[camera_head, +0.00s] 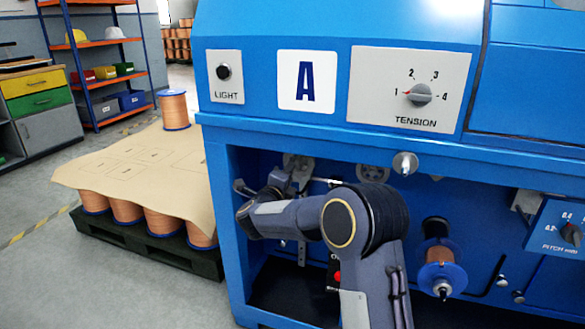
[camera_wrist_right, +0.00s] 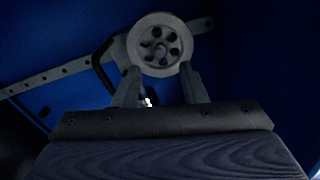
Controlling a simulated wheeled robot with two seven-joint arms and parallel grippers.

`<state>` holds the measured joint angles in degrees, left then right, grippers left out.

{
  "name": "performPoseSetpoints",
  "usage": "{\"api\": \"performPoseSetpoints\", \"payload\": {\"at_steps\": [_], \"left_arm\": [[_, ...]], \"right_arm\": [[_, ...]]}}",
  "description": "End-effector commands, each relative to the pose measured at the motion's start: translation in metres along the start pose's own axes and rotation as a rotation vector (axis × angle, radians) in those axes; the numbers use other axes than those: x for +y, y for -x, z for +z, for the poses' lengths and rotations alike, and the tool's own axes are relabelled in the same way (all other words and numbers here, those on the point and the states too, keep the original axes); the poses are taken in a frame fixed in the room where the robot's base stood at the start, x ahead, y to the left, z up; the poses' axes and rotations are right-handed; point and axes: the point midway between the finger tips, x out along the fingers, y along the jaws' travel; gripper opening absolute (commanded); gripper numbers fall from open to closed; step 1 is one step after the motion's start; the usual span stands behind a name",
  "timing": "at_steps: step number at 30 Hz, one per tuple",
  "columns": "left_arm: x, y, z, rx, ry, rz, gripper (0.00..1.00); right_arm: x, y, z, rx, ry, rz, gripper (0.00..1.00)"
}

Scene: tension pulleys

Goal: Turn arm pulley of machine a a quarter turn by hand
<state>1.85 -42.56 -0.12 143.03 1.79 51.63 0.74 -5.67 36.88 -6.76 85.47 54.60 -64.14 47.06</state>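Machine A is the blue cabinet with the "A" plate (camera_head: 307,81). In the right wrist view a grey pulley with several round holes (camera_wrist_right: 159,45) sits at the top centre, on the end of a perforated metal arm (camera_wrist_right: 60,74). My right gripper (camera_wrist_right: 161,68) has its two fingers spread below the pulley. Their tips meet its lower left and lower right edges in the picture; I cannot tell whether they touch it. In the head view my right gripper (camera_head: 288,180) is inside the machine's open bay, with the pulley there not clearly seen. My left gripper is out of view.
A tension knob (camera_head: 420,95) and a light button (camera_head: 223,72) are on the panel above the bay. A copper spool (camera_head: 440,275) is mounted right of my arm. A pallet (camera_head: 150,248) with copper spools stands left of the machine. The bay's upper edge overhangs my forearm.

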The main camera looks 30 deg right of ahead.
Motion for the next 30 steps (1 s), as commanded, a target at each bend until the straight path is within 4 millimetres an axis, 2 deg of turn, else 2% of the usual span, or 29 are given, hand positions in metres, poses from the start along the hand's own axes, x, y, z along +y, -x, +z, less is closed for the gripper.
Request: {"api": "performPoseSetpoints", "payload": {"at_steps": [3,6,22,26,29,30], "left_arm": [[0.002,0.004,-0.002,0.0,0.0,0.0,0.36],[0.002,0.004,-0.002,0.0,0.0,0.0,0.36],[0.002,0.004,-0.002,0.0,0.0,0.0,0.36],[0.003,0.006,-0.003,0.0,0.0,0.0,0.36],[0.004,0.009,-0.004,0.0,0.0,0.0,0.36],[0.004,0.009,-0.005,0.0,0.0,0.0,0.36]], "right_arm": [[-0.001,0.014,0.001,-0.002,0.001,0.002,0.39],[0.0,0.019,0.0,-0.001,0.0,0.0,0.39],[-0.001,0.02,0.0,-0.007,0.003,0.003,0.39],[-0.019,0.024,0.003,-0.101,0.043,0.042,0.39],[-0.041,0.039,0.007,-0.266,0.129,0.102,0.39],[-0.05,0.05,0.008,-0.347,0.178,0.125,0.39]]}}
